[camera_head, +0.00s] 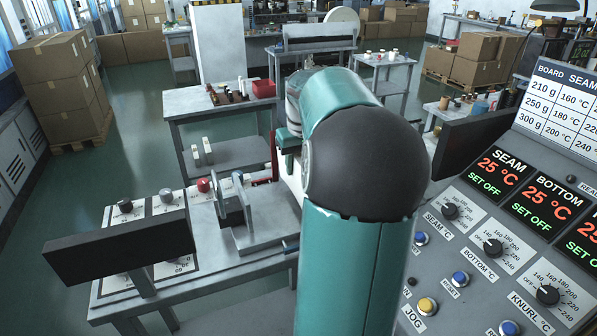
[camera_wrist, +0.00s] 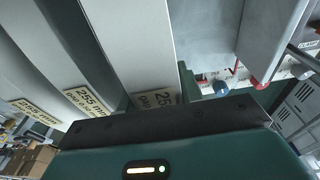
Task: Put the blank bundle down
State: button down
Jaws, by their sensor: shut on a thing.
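In the wrist view, my gripper (camera_wrist: 136,88) is shut on a pale, flat slab with a printed label, which I take as the blank bundle (camera_wrist: 140,45). One green finger shows on each side of it. The near end of the label is cut off by my gripper's dark edge. Two similar pale labelled slabs (camera_wrist: 75,60) stand to its left, apart from it. In the head view my own arm hides most of the gripper and the bundle. I cannot tell whether the bundle rests on anything.
In the head view, a grey bench machine (camera_head: 245,235) with knobs and a dark screen (camera_head: 120,248) stands at lower left. A control panel (camera_head: 500,250) fills the right. A grey side table (camera_head: 215,100) stands behind. Open green floor (camera_head: 125,150) lies at left.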

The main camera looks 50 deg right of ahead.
jog(key=shift+f, duration=1.1)
jog(key=shift+f, duration=0.1)
jog(key=c, duration=0.9)
grip_release()
jog(key=shift+f, duration=0.1)
jog(key=r, duration=0.4)
jog(key=s+r, duration=0.1)
jog(key=r, duration=0.3)
jog(key=a+r, duration=0.1)
jog(key=r, duration=0.3)
jog(key=shift+s+r, duration=0.1)
jog(key=shift+s, duration=0.1)
